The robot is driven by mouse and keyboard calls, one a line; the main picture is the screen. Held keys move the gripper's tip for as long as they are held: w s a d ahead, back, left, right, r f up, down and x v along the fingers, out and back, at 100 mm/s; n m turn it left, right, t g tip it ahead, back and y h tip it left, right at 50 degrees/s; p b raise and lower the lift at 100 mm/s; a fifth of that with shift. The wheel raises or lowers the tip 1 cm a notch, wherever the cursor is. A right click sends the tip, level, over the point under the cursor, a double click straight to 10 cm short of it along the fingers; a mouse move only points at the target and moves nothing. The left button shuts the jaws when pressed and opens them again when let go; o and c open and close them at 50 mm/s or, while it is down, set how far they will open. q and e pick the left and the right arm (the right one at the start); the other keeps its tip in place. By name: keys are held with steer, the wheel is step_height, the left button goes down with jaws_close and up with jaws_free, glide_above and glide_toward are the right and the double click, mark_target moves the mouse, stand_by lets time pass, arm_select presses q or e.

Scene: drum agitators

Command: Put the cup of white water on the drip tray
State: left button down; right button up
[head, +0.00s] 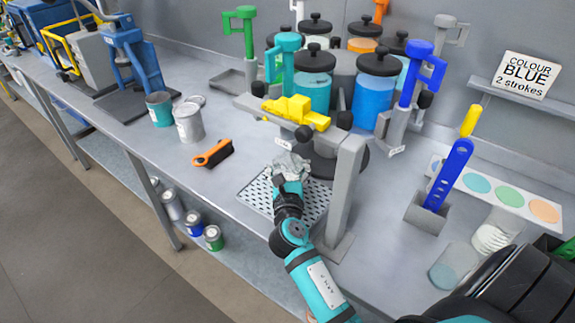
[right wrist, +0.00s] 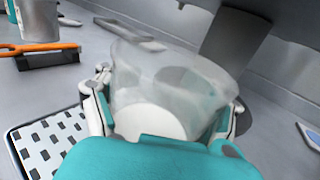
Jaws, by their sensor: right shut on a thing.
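My right gripper (head: 289,172) is over the perforated drip tray (head: 252,197), under the dispenser's yellow part. It is shut on a clear cup. In the right wrist view, the cup (right wrist: 175,85) stands between the two fingers, about upright, with white liquid (right wrist: 150,122) low inside. The drip tray shows at the lower left of that view (right wrist: 30,160). In the head view the gripper mostly hides the cup. I cannot tell whether its base touches the tray. My left gripper is not in view.
A grey post (head: 345,195) stands close right of my gripper. Blue (head: 373,98) and teal (head: 313,80) drums stand behind.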

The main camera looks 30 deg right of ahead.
steer(key=shift+f, duration=0.15)
steer(key=o, duration=1.7)
steer(key=shift+c, duration=0.2)
steer(key=shift+r, duration=0.2)
steer(key=b+v, duration=0.2)
steer(key=v, duration=0.9)
steer(key=shift+s+a+f, duration=0.1)
steer(key=shift+a+f, duration=0.05)
steer(key=shift+s+a, duration=0.2)
steer(key=shift+s, duration=0.15)
